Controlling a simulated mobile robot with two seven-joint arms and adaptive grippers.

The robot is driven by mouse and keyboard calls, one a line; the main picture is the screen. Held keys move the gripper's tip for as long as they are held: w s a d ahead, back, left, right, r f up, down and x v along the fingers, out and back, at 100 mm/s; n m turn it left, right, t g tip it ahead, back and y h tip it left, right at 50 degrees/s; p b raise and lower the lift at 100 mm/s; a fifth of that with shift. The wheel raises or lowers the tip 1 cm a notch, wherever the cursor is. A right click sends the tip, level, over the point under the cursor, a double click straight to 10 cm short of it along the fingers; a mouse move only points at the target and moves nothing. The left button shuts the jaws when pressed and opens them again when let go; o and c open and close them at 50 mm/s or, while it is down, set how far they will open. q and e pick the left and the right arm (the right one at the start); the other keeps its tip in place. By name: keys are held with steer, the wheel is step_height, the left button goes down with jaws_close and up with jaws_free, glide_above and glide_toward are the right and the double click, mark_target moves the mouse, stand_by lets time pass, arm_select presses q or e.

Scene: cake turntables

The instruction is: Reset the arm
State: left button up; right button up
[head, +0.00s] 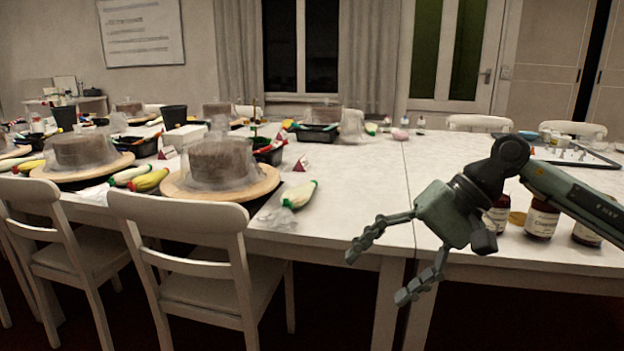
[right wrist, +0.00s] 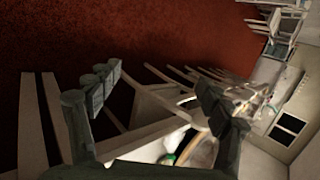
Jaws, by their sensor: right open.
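My right gripper (head: 386,270) is open and empty in the head view. It hangs in front of the near edge of the white table (head: 370,192), with its arm coming in from the right. In the right wrist view its two fingers (right wrist: 150,98) are spread apart, with nothing between them but the floor and chairs beyond. My left gripper is not in view.
A wrapped cake (head: 218,162) stands on a wooden turntable (head: 252,191) at the left, beside a piping bag (head: 299,194). Brown jars (head: 541,219) stand behind my right arm. White chairs (head: 185,235) line the near edge. The table's middle is clear.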

steer(key=w+a+r+m+t+y, duration=0.1)
steer(key=a+r+m+y, duration=0.2)
steer(key=a+m+y, duration=0.25)
steer(key=a+r+m+t+y, duration=0.1)
steer(key=a+r+m+y, duration=0.25)
steer(key=a+m, duration=0.3)
steer(key=w+d+f+m+t+h, duration=0.3)
steer(key=w+d+m+t, duration=0.35)
steer(key=m, duration=0.75)
steer(key=w+d+f+m+t+h, duration=0.35)
steer(key=m+t, duration=0.65)
steer(key=m, duration=0.4)
steer(key=s+d+f+m+g+h, duration=0.1)
steer(key=d+f+m+h, duration=0.45)
steer(key=f+m, duration=0.3)
steer(key=s+d+f+m+g+h, duration=0.1)
steer(key=d+f+m+g+h, duration=0.1)
steer(key=d+f+m+h, duration=0.6)
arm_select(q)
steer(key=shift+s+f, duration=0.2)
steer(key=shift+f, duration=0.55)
arm_select(e)
steer(key=s+d+f+m+g, duration=0.2)
steer(key=s+f+m+g, duration=0.4)
steer(key=s+f, duration=0.7)
steer(key=s+d+f+m+g+y, duration=0.1)
steer(key=s+d+f+m+g, duration=0.2)
steer(key=s+f, duration=1)
steer(key=s+m+g, duration=0.3)
steer(key=shift+f, duration=0.2)
